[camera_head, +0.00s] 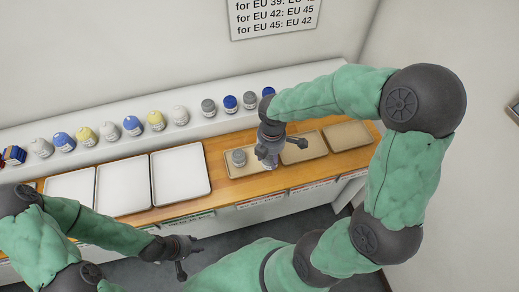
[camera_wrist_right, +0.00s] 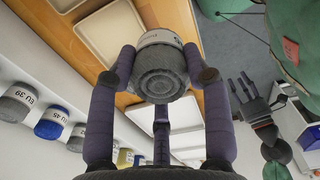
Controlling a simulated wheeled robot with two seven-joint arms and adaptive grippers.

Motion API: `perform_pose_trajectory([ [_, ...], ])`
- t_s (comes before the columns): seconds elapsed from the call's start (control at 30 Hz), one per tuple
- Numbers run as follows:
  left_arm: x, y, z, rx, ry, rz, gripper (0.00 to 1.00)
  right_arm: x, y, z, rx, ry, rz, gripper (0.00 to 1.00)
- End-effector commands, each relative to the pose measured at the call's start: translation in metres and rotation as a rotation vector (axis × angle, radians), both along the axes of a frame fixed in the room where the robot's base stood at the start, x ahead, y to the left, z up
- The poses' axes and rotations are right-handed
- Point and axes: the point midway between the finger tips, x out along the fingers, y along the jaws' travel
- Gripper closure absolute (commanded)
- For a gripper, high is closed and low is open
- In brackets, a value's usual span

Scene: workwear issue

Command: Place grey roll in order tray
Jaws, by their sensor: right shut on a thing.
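My right gripper (camera_head: 268,160) is shut on a grey roll with a white band (camera_wrist_right: 160,65), held between its fingers in the right wrist view. Which tray is the order tray I cannot tell; the front labels are too small. My left gripper (camera_head: 186,254) is empty, fingers apart, in front of the counter.
Three empty white trays, among them the nearest one (camera_head: 181,175), lie on the wooden counter (camera_head: 218,158) at left. Behind, a white ledge (camera_head: 190,130) holds a row of grey, blue, yellow and white rolls. A size notice (camera_head: 272,16) hangs on the wall.

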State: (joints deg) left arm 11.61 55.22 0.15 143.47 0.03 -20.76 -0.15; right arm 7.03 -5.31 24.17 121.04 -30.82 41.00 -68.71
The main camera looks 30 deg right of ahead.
Motion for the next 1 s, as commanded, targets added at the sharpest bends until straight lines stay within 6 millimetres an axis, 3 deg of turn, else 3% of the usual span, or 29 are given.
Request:
perform_pose_trajectory([
  [0.23, 0.0, 0.0, -0.007, 0.0, -0.001, 0.0, 0.6, 0.049, -0.011, -0.024, 0.0, 0.002, -0.002, 0.83],
  [0.5, 0.001, 0.0, -0.016, 0.0, -0.001, 0.0, 0.6, 0.081, -0.019, -0.066, 0.0, 0.003, -0.001, 0.83],
  [0.8, 0.001, 0.0, -0.018, 0.0, -0.001, 0.0, 0.6, 0.095, -0.022, -0.081, 0.0, 0.001, -0.001, 0.83],
  [1.0, 0.001, 0.0, -0.026, 0.0, -0.001, 0.0, 0.6, 0.095, -0.022, -0.108, 0.0, 0.002, 0.0, 0.83],
])
